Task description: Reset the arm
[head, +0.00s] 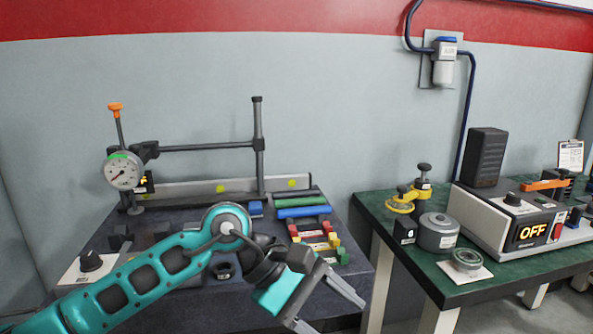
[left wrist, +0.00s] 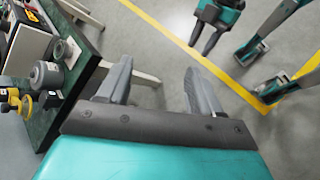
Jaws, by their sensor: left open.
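My left arm (head: 150,285) comes in from the lower left of the head view, in front of the dark test bench (head: 300,215). My left gripper (head: 334,314) is open and empty, past the bench's front right corner, with its fingers pointing to the lower right.
A dial gauge (head: 123,171) on a stand and several coloured blocks (head: 318,236) are on the dark bench. A gap separates the tables.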

